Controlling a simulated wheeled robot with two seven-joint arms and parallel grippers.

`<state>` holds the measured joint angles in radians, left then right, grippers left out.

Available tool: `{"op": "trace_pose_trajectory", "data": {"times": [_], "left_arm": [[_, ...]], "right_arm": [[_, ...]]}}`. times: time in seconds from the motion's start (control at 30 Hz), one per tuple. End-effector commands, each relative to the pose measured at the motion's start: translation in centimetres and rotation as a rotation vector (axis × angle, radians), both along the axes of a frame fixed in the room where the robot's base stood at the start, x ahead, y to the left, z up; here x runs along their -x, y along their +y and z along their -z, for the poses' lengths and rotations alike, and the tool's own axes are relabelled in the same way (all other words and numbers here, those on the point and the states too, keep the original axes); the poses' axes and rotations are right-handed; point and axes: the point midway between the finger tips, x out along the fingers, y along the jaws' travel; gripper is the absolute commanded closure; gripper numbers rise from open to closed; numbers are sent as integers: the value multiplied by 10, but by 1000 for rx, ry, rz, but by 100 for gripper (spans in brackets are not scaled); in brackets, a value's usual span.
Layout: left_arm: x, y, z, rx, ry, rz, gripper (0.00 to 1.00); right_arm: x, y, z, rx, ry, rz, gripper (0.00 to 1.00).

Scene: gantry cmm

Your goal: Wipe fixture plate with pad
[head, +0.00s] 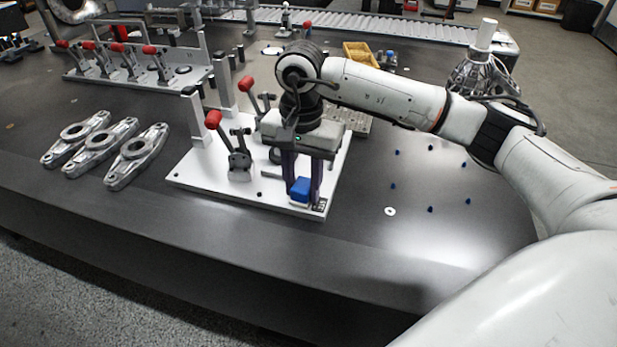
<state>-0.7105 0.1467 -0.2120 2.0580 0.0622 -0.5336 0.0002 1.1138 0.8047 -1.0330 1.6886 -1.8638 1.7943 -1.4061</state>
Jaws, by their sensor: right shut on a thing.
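The white fixture plate (215,182) lies on the dark table near the middle of the head view, with posts and red-handled toggle clamps standing on it. My right gripper (301,192) points down over the plate's front right corner. It is shut on a blue pad (301,187), which sits low between the fingers, at or just above the plate surface; I cannot tell whether it touches. The gripper and wrist hide part of the plate's right side. My left gripper is not in view.
Several metal link parts (108,152) lie left of the plate. Another clamp fixture (140,72) stands behind them. A yellow bin (361,54) is at the back. Small blue pegs (430,209) and a white disc (390,211) are on the right. The table's front strip is clear.

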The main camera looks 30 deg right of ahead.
Motion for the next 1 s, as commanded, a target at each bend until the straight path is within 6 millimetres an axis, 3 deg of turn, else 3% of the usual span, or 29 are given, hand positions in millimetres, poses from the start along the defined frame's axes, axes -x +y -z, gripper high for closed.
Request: {"op": "trace_pose_trajectory", "data": {"times": [0.17, 0.33, 1.0], "left_arm": [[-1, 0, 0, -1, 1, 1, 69], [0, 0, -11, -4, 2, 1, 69], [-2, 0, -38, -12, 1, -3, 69]], "right_arm": [[4, 11, 0, 0, 1, 2, 90], [4, 10, -27, 0, -4, 6, 90], [8, 3, -81, 0, 0, 20, 90]]}}
